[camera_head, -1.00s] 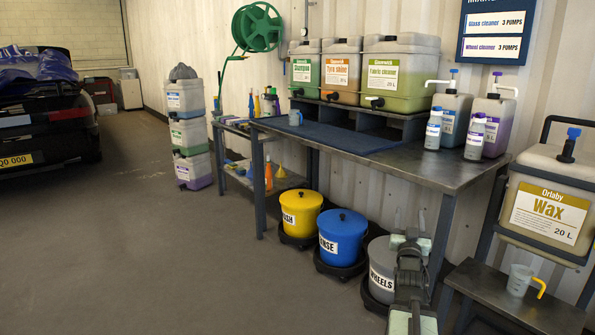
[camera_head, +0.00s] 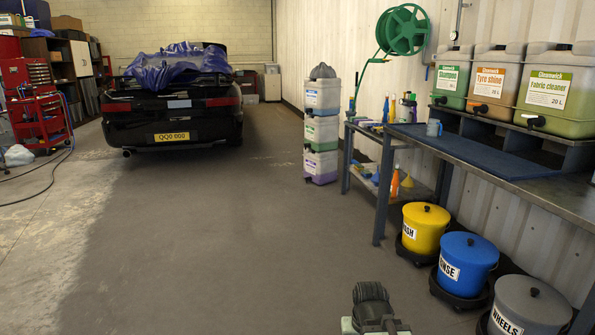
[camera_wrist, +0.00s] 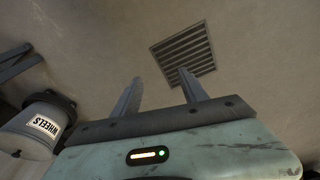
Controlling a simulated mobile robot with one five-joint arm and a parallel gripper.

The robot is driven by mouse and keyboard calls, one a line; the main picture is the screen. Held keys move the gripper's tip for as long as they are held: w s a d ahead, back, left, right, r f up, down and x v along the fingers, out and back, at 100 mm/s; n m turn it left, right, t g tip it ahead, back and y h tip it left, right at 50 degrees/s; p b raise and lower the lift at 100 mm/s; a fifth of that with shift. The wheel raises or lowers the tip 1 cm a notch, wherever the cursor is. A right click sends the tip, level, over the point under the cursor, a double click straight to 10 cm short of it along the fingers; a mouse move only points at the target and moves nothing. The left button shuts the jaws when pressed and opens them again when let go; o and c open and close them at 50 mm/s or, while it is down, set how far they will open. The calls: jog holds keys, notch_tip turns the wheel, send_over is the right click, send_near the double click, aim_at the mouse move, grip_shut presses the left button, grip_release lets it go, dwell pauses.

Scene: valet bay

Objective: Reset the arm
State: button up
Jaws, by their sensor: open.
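My gripper shows in the wrist view (camera_wrist: 160,92), its two grey fingers spread apart with nothing between them. Beyond the fingers is bare floor with a floor grate (camera_wrist: 184,50). In the head view only the upper part of my arm shows at the bottom edge, right of centre; the gripper's fingers cannot be made out there. The grey WHEELS bucket (camera_head: 532,303) stands at the lower right, and in the wrist view it shows at the left (camera_wrist: 38,125), apart from the fingers.
A metal workbench (camera_head: 545,193) runs along the right wall, with the yellow bucket (camera_head: 425,228) and blue RINSE bucket (camera_head: 466,264) beside it. Stacked containers (camera_head: 321,130) stand behind. A black car (camera_head: 172,115) and a red tool cart (camera_head: 38,105) are at the left. The middle floor is clear.

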jog(key=s+r+g+p, duration=0.1)
jog(key=r+p, duration=1.8)
jog(key=s+r+p, duration=0.2)
jog(key=r+p, duration=1.6)
jog(key=p, duration=0.1)
jog(key=shift+s+r+g, duration=0.3)
jog(key=shift+r+g, duration=0.05)
jog(key=shift+g, duration=0.05)
jog(key=shift+a, duration=0.1)
